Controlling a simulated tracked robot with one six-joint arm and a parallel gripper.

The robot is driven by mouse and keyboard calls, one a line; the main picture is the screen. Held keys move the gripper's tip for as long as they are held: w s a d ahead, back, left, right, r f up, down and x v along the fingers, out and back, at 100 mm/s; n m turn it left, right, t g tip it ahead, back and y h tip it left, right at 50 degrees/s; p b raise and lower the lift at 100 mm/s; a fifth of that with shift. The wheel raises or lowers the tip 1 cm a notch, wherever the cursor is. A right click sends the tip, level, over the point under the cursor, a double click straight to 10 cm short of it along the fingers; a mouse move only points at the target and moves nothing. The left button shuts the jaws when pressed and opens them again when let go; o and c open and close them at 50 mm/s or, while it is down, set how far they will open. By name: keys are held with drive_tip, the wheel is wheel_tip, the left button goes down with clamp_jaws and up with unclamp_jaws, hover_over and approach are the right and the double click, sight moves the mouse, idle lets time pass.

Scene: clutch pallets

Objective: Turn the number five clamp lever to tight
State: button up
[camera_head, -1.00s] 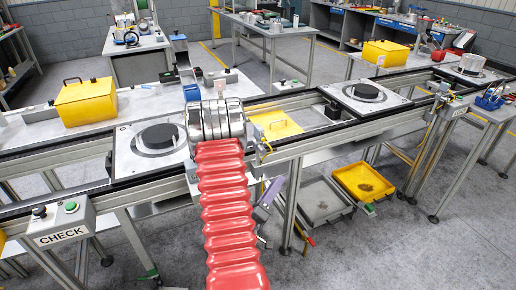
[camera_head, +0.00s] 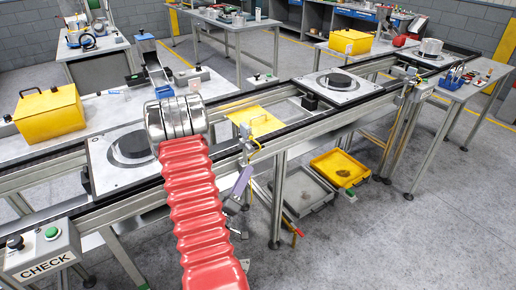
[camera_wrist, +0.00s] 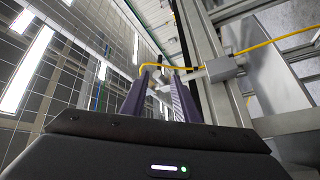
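No lever marked five can be read in either view. My gripper (camera_wrist: 161,95) shows two purple fingers, apart, in the wrist view. Small pale parts and a bent yellow rod or cable (camera_wrist: 165,67) show behind and between the fingertips; whether they touch is unclear. In the head view a purple finger of my gripper (camera_head: 243,180) shows low beside the conveyor's front rail, mostly hidden by my red-sleeved arm.
A CHECK button box (camera_head: 42,250) is at the front left. A yellow case (camera_head: 50,115) stands on the table behind. Grey (camera_head: 303,197) and yellow (camera_head: 340,168) trays sit under the conveyor. A grey sensor box (camera_wrist: 222,68) is right of the fingers. The floor at right is clear.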

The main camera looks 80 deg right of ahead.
sight(259, 147)
drive_tip(key=x, duration=1.3)
drive_tip(key=shift+s+d, duration=0.1)
drive_tip(key=shift+d, duration=0.1)
drive_tip(key=shift+c, duration=0.5)
clamp_jaws()
